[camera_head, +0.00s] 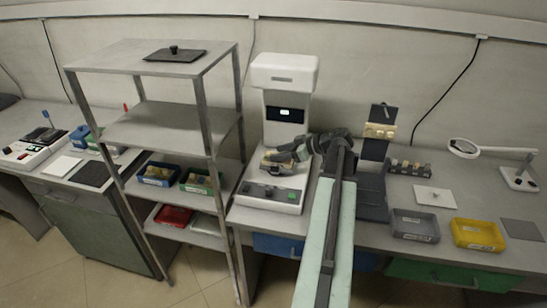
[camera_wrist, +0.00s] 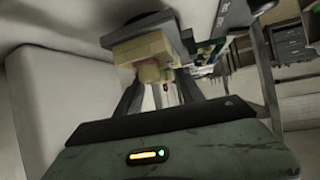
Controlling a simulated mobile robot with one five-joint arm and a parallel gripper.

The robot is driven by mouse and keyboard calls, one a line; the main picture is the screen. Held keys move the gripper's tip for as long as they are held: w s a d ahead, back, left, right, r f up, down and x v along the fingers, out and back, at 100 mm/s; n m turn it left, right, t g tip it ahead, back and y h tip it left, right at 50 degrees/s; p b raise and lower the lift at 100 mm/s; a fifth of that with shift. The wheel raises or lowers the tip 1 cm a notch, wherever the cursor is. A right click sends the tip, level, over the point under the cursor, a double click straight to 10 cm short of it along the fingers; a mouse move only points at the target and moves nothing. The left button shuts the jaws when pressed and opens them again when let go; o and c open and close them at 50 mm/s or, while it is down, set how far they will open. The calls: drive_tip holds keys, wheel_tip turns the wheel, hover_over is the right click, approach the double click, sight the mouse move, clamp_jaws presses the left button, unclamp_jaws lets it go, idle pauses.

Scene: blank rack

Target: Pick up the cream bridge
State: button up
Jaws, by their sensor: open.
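A cream block-like piece (camera_wrist: 140,48), which looks like the cream bridge, is ahead of my gripper (camera_wrist: 160,92) in the wrist view. It lies against a dark round-edged plate (camera_wrist: 138,27), and a small pinkish part shows at its lower side. My gripper's fingers are open and apart, pointing toward the piece; I cannot tell whether they touch it. In the head view my gripper (camera_head: 280,153) reaches left into the opening of the white machine (camera_head: 285,75). A cream-yellow patch (camera_head: 272,160) shows there, partly hidden by my gripper.
A black stand (camera_head: 377,150) with a tan block (camera_head: 380,131) rises right of my arm. A small rack (camera_head: 409,168), a grey tray (camera_head: 415,225) and a yellow tray (camera_head: 478,235) are farther right. A grey metal shelf (camera_head: 150,125) stands close on the left.

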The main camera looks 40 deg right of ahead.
drive_tip(key=shift+s+r, duration=0.15)
drive_tip(key=shift+c, duration=0.7)
clamp_jaws()
